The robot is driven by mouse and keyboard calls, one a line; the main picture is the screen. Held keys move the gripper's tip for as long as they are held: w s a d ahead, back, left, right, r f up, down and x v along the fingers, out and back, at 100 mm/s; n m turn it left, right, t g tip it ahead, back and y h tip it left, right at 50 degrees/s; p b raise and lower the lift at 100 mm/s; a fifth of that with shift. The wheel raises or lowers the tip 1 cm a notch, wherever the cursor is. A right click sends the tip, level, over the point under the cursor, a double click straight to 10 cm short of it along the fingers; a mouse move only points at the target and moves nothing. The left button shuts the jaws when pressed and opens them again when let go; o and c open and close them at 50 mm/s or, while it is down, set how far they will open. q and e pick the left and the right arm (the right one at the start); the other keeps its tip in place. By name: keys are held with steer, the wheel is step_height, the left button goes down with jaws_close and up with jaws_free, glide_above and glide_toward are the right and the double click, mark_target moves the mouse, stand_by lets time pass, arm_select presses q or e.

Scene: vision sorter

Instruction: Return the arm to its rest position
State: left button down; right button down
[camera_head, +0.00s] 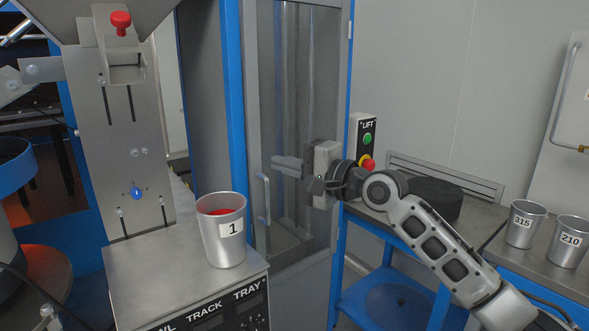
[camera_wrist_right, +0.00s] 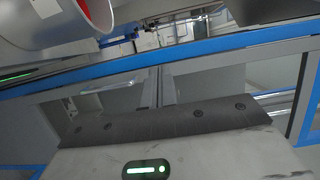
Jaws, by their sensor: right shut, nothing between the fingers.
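My right arm (camera_head: 435,235) reaches in from the lower right in the head view. Its gripper (camera_head: 282,165) points left in front of the cabinet's glass door, with the fingers together and nothing between them. It is up and to the right of the metal cup labelled 1 (camera_head: 222,240), which stands upright on the machine's top with red material inside. A metal cup with a red inside (camera_wrist_right: 60,22) also shows, cut off, at the top left of the wrist view. My left gripper is not in view.
The blue-framed cabinet (camera_head: 236,90) stands behind the gripper. A LIFT button box (camera_head: 362,140) is just right of it. Cups labelled 315 (camera_head: 525,225) and 210 (camera_head: 568,243) stand on the right bench, with a dark round object (camera_head: 435,198) behind my forearm.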

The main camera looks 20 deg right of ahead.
steer(key=s+a+f+n+g+h, duration=0.2)
steer(key=s+f+n, duration=0.2)
steer(key=s+f, duration=0.55)
steer(key=s+a+f+n+g+h, duration=0.25)
steer(key=s+f, duration=0.35)
steer(key=f, duration=0.7)
steer(key=s+d+f+n+g+h, duration=0.2)
steer(key=s+d+f, duration=0.15)
steer(key=s, duration=0.45)
steer(key=s+d+f+n+g+h, duration=0.2)
steer(key=s+d+f, duration=0.15)
steer(key=s, duration=0.35)
steer(key=s+d+f+n+g+h, duration=0.2)
steer(key=s+f, duration=0.2)
steer(key=s, duration=0.4)
steer(key=w+a+f+t+y, duration=0.2)
steer(key=w+a+f+t, duration=0.3)
steer(key=f, duration=0.3)
steer(key=shift+w+a+t, duration=0.2)
steer(key=shift+w+t, duration=0.55)
steer(key=shift+f+n, duration=0.1)
steer(key=shift+n, duration=0.15)
